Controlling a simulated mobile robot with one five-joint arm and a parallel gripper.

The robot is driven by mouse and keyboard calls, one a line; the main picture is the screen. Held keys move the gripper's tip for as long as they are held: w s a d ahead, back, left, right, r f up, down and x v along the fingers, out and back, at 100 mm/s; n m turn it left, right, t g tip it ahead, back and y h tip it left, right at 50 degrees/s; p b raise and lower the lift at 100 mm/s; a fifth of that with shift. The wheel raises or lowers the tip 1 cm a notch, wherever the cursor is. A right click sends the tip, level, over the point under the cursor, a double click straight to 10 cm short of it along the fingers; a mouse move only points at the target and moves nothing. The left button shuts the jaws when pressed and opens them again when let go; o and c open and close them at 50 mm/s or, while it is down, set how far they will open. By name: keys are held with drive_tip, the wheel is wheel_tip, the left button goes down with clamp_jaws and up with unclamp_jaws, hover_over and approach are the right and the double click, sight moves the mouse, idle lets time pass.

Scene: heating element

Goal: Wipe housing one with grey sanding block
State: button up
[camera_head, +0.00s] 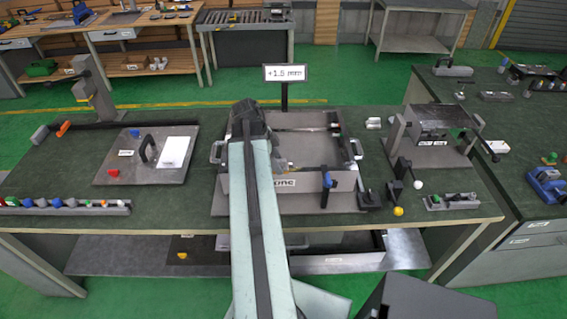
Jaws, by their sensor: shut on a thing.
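Housing one (309,200) is a grey open-topped box with side handles and a label ending in "ONE" on its front wall. It stands at the middle of the green-topped bench. My arm reaches over its front wall, and my gripper (280,161) is low inside the box, mostly hidden behind my arm. It is shut on a small grey piece, which I take as the grey sanding block; its outline and its contact with the housing floor are unclear. A blue part (327,180) sits at the front wall.
A sign reading "+1.5 mm" (285,73) stands behind the housing. A plate with a black handle (113,171) lies left, a rack of several coloured pieces (68,209) at front left. A grey fixture (432,127) and small stands (396,188) are right.

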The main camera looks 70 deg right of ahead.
drive_tip(key=shift+w+a, duration=0.3)
drive_tip(key=shift+w, duration=0.45)
wheel_tip(320, 180, up, 6)
drive_tip(key=p, duration=0.6)
drive_tip(key=shift+s, duration=0.1)
drive_tip(key=shift+r, duration=0.1)
wheel_tip(320, 180, up, 3)
drive_tip(key=p, duration=0.3)
